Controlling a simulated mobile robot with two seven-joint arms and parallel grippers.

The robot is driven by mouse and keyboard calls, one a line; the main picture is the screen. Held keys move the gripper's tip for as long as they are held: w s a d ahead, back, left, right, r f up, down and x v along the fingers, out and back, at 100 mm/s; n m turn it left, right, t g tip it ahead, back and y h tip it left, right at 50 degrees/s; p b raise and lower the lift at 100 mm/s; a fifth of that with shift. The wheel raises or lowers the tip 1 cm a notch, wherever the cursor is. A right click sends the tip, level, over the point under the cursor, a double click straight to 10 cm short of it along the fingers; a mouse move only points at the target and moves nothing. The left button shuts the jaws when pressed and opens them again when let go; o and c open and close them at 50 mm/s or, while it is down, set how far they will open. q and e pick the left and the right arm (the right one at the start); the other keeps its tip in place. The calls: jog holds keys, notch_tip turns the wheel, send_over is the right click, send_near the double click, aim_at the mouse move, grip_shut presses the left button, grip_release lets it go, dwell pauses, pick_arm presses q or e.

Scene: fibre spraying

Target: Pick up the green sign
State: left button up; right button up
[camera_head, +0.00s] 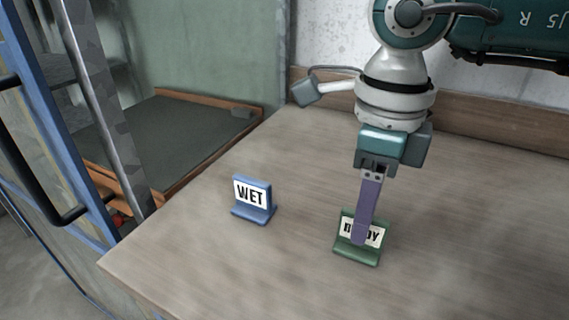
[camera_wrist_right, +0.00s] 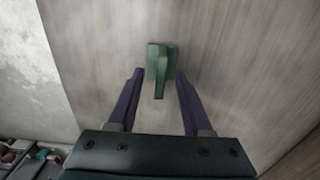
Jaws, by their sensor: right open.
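The green sign (camera_head: 345,250) stands upright on the wooden table, with a white label that is partly hidden behind my right gripper's finger. My right gripper (camera_head: 361,238) points down over it. In the right wrist view the green sign (camera_wrist_right: 160,68) shows from above between the tips of the two purple fingers of the right gripper (camera_wrist_right: 158,85), which are apart, with a gap on each side of the sign. The head view shows the fingers in line, one behind the other. My left gripper is not in view.
A blue sign (camera_head: 252,198) reading WET stands on the table (camera_head: 200,265) to the left of the green sign. A dark, wood-rimmed tray or surface (camera_head: 185,135) lies beyond the table's left edge. A blue-framed door (camera_head: 60,150) is at far left. The table around the signs is clear.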

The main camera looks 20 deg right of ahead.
jog(key=shift+f, duration=0.1)
jog(key=shift+c, duration=0.2)
grip_shut()
dwell(0.4)
